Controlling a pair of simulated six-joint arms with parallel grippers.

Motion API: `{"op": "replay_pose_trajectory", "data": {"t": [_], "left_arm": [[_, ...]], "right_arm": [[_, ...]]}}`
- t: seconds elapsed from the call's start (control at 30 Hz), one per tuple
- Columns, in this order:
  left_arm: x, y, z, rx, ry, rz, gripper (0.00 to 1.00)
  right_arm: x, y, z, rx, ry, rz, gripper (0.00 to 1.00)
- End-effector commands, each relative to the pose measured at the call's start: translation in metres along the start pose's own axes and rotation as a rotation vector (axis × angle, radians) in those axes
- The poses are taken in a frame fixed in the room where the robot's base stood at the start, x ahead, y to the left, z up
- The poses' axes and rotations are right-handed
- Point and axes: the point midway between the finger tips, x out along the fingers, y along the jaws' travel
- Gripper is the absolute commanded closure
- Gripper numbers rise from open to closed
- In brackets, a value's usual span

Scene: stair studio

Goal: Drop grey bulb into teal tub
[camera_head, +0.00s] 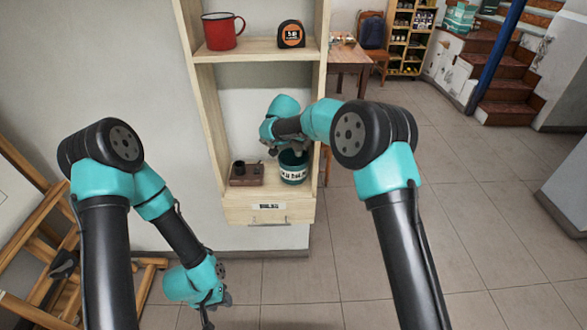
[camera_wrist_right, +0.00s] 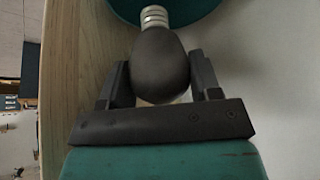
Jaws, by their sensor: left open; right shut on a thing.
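The grey bulb (camera_wrist_right: 160,68) is held between the two fingers of my right gripper (camera_wrist_right: 162,85), its ribbed metal base pointing at the teal tub (camera_wrist_right: 215,8), whose edge shows at the top of the right wrist view. In the head view the teal tub (camera_head: 294,174) stands on the lower shelf, with lettering on its side. My right gripper (camera_head: 273,147) is just above and left of the tub's rim; the bulb is not clear there. My left gripper (camera_head: 207,312) hangs low at the bottom left, open and empty, away from the shelf.
A brown block with a dark knob (camera_head: 246,174) sits left of the tub on the same shelf. A red mug (camera_head: 222,31) and a tape measure (camera_head: 291,34) stand on the shelf above. The wooden shelf unit's side walls (camera_head: 318,90) bound the space. A wooden frame (camera_head: 35,235) leans at left.

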Motion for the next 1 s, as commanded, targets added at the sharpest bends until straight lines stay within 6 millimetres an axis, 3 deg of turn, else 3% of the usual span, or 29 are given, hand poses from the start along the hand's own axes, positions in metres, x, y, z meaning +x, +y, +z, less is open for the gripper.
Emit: {"op": "replay_pose_trajectory", "data": {"t": [0.37, 0.77, 0.8, 1.0], "left_arm": [[0.000, 0.000, 0.000, 0.000, 0.000, 0.000, 0.57], [0.000, 0.000, 0.000, 0.000, 0.000, 0.000, 0.57], [0.000, 0.000, 0.000, 0.000, 0.000, 0.000, 0.57], [0.000, 0.000, 0.000, 0.000, 0.000, 0.000, 0.57]], "right_arm": [[0.032, 0.000, 0.018, -0.001, -0.001, 0.000, 0.66], [0.036, 0.000, 0.021, 0.000, 0.000, -0.001, 0.66], [0.035, 0.000, 0.021, 0.000, 0.000, -0.001, 0.38], [0.036, 0.000, 0.020, 0.000, 0.000, 0.000, 0.19]]}}
